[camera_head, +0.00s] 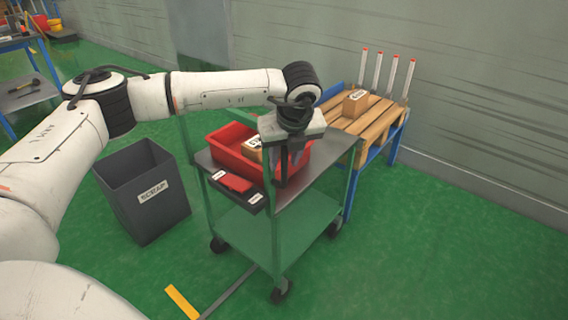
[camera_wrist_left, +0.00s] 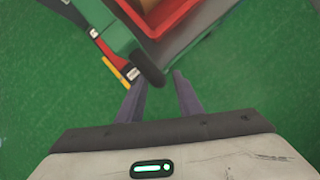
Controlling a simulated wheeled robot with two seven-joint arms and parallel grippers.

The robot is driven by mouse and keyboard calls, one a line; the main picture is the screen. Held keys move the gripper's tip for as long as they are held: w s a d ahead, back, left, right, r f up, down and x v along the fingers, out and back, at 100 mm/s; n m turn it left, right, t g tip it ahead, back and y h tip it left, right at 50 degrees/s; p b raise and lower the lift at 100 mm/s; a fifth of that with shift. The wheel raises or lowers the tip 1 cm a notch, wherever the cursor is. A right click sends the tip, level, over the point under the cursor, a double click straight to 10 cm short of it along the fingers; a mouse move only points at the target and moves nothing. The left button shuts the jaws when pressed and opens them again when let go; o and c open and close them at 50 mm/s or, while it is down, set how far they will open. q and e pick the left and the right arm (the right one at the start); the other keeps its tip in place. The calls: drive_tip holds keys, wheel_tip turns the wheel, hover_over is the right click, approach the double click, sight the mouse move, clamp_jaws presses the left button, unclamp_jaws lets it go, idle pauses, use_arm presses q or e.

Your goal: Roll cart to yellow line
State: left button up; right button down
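The green cart (camera_head: 314,218) has a grey top, a lower shelf and dark casters, and stands on the green floor. A short yellow line (camera_head: 182,302) lies on the floor in front of it, left of its near caster and apart from it. My left gripper (camera_head: 288,168) is over the cart's near side, pointing down by a green post. In the left wrist view the fingers (camera_wrist_left: 158,82) are apart, with the dark rounded end of a green cart part (camera_wrist_left: 118,32) just beyond and between the tips. Contact cannot be told. My right gripper is in neither view.
A red bin (camera_head: 222,152) with a labelled box sits on the cart. A dark scrap bin (camera_head: 145,200) stands left of it. A blue-framed table (camera_head: 385,125) with wooden slats and a box stands behind right, by the wall. The floor at right is clear.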

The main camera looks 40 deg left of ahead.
sight(277, 183)
use_arm(q)
drive_tip(key=shift+x, duration=1.3)
clamp_jaws()
drive_tip(key=shift+d, duration=0.1)
